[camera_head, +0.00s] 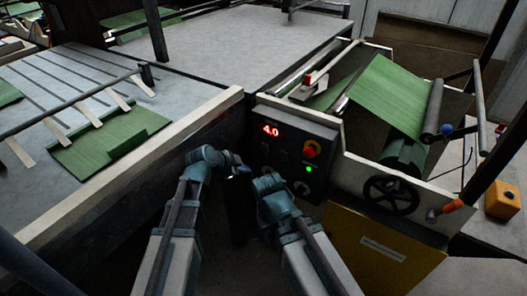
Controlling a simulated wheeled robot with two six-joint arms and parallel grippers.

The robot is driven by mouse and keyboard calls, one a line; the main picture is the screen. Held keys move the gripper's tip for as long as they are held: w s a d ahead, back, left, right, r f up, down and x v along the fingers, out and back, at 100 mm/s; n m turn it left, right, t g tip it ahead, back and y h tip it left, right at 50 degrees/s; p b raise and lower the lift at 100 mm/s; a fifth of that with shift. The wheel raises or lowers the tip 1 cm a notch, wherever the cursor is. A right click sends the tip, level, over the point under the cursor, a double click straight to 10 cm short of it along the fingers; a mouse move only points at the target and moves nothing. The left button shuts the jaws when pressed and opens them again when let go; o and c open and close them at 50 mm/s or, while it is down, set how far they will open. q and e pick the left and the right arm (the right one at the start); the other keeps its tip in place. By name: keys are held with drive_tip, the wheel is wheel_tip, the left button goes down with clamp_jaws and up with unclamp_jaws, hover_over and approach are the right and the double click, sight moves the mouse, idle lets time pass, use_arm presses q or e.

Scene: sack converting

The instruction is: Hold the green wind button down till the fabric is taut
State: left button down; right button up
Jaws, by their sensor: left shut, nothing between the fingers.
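The dark control panel (290,150) faces me in the middle, with a red display reading 4.0. My left gripper (243,170) is shut and empty near the panel's left edge, apart from the green button. My right arm ends at the panel's lower left; its gripper (275,180) is small and dark, its fingers unclear.
A black handwheel (391,195) and a yellow cabinet door (382,250) are right of and below the panel. A slatted table (75,85) with green pieces is at left, behind a pale rail (140,165). A yellow box (502,202) stands at far right.

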sight(264, 151)
use_arm(q)
drive_tip(key=w+d, duration=0.4)
drive_tip(key=w, duration=0.2)
drive_tip(key=shift+w+d, duration=0.25)
drive_tip(key=shift+d, duration=0.15)
drive_tip(key=shift+w, duration=0.1)
idle(1.7)
drive_tip(key=shift+w+d, duration=0.25)
